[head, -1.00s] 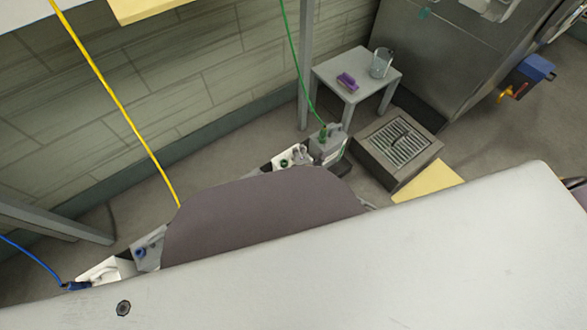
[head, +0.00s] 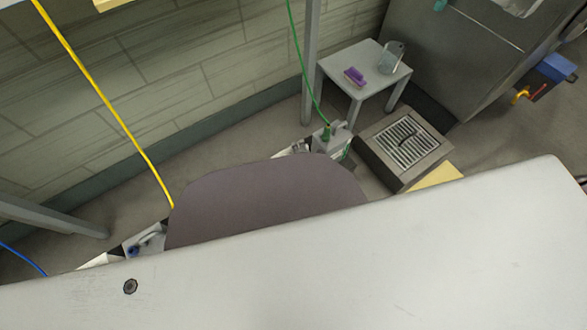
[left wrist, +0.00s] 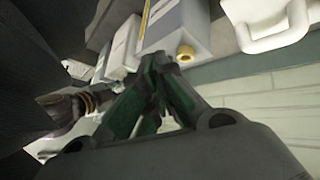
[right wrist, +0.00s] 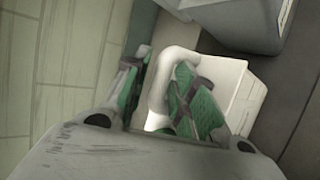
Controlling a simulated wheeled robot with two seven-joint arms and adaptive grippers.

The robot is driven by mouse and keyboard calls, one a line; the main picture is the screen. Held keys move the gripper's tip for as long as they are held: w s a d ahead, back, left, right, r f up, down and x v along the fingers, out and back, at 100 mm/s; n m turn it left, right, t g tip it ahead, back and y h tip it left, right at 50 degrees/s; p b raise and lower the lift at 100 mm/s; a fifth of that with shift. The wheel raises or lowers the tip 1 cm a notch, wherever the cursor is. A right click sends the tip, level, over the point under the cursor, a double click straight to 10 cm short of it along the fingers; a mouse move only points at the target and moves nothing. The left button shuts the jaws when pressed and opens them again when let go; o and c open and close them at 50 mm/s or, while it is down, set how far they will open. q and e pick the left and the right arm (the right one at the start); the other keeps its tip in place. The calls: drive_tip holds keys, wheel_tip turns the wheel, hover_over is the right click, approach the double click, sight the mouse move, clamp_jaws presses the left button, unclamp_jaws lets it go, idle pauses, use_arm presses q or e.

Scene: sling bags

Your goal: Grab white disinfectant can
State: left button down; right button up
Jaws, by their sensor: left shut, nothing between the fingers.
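In the right wrist view a white can (right wrist: 232,80) with a raised white handle (right wrist: 170,72) stands just beyond my right gripper (right wrist: 160,85). The fingers are apart, with the handle showing between them; I cannot tell whether they touch it. My left gripper (left wrist: 155,72) is shut and empty, close to a grey-white can with a yellow cap (left wrist: 186,52). Another white can with a handle (left wrist: 278,25) is to its right. In the head view, only bits of white cans (head: 290,150) show behind a large dark rounded shape. I cannot make out either gripper clearly there.
A grey can with a green hose (head: 330,138) stands beside a small grey table (head: 362,68), which bears a glass (head: 392,58) and a purple sponge (head: 355,76). A floor drain box (head: 403,145) is to the right. A yellow hose (head: 105,105) hangs at the left.

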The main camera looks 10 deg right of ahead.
use_arm(q)
drive_tip(key=shift+s, duration=0.1)
drive_tip(key=shift+s+f, duration=0.35)
drive_tip(key=shift+s, duration=0.1)
use_arm(e)
clamp_jaws()
use_arm(q)
drive_tip(key=shift+w, duration=0.2)
